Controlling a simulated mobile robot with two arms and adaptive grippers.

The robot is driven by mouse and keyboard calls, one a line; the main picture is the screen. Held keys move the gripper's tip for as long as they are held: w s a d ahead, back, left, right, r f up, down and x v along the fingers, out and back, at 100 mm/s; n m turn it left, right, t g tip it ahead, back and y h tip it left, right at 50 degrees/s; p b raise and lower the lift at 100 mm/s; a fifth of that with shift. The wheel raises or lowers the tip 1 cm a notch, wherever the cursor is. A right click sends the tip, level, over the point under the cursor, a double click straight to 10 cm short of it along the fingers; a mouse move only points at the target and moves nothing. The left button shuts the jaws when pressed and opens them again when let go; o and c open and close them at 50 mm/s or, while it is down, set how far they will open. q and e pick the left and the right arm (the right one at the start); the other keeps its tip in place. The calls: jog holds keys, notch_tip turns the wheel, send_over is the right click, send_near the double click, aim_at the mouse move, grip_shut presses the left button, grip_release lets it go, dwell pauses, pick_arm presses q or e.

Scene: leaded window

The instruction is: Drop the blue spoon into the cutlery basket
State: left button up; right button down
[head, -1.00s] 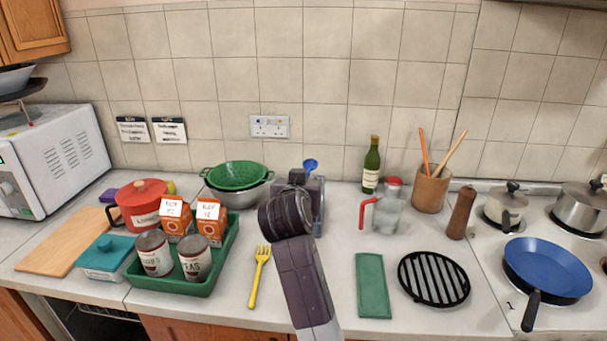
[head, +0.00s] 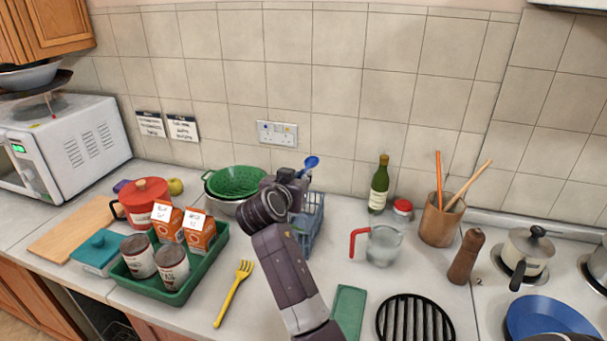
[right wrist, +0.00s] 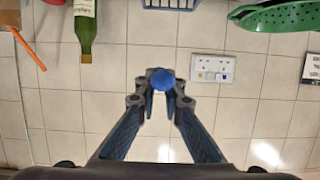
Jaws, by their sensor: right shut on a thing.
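The blue spoon (head: 310,163) is held in my right gripper (head: 293,178), its bowl end showing past the fingers in the head view. In the right wrist view the spoon (right wrist: 161,81) is a round blue shape between the nearly closed fingertips (right wrist: 160,95). The blue cutlery basket (head: 314,228) stands on the counter just behind and right of my right wrist, partly hidden by it. Its edge (right wrist: 168,4) shows at the top of the right wrist view. The spoon appears above the basket's height; whether it is directly over the opening I cannot tell. My left gripper is out of view.
A green colander (head: 237,181) sits left of the basket, close to my right gripper. A measuring jug (head: 382,247) and green bottle (head: 379,186) stand to the right. A yellow fork (head: 233,293) and a green tray (head: 210,262) with cartons and cans lie in front.

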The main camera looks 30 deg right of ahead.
notch_tip(320, 180, down, 4)
jog(key=shift+d+r+b, duration=0.15)
jog(key=shift+r+b, duration=0.1)
jog(key=shift+b, duration=0.6)
jog(key=c, duration=2)
grip_release()
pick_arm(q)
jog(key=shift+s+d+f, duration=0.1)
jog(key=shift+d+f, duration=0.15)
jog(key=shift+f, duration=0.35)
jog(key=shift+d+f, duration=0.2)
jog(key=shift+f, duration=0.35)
pick_arm(e)
notch_tip(320, 180, up, 10)
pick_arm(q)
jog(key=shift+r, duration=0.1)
pick_arm(e)
jog(key=shift+r, duration=0.1)
